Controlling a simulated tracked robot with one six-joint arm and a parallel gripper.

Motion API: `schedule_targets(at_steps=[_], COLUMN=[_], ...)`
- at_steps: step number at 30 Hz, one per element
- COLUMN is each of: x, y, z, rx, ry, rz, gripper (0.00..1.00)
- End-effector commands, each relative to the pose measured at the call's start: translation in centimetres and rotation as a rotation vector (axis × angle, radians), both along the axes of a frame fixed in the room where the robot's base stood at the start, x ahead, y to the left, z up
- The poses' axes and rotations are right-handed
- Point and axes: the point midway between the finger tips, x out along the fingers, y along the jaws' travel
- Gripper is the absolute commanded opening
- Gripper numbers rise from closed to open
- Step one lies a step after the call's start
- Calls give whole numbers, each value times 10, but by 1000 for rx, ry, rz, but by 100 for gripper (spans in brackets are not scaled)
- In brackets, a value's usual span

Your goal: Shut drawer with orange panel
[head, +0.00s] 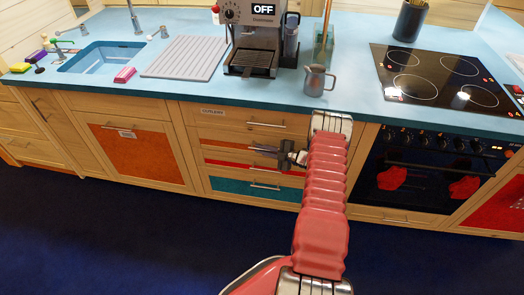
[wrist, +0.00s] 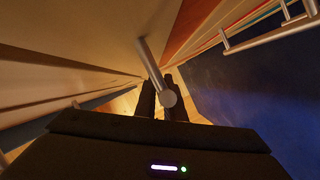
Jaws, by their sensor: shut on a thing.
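The drawer with the orange panel (head: 220,144) is second from the top in the middle drawer stack in the head view. My arm and gripper cover its right part. My gripper (head: 264,152) is in front of this panel. In the wrist view, its dark jaws (wrist: 161,98) are shut on a round metal bar handle (wrist: 151,63). An orange face (wrist: 188,28) shows beside the handle there. How far the drawer stands out is hard to tell, because my gripper hides much of its front.
A labelled wooden drawer (head: 235,118) is above, with red (head: 225,163) and teal (head: 230,187) drawers below. An oven (head: 425,170) stands right, and an orange cupboard door (head: 140,155) left. The dark blue floor (head: 130,240) in front is clear.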

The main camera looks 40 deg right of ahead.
Motion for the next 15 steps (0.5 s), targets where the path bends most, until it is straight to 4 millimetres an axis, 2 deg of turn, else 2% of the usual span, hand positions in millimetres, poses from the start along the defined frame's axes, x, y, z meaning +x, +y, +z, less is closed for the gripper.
schedule_targets(at_steps=[1,7,8,15], x=[2,-1,-2,-5], y=[5,-1,-2,-9], z=[-2,-1,-1,0], rx=[1,0,0,-2], ry=[2,1,0,-2], rz=[8,1,0,-11], gripper=[0,0,10,27])
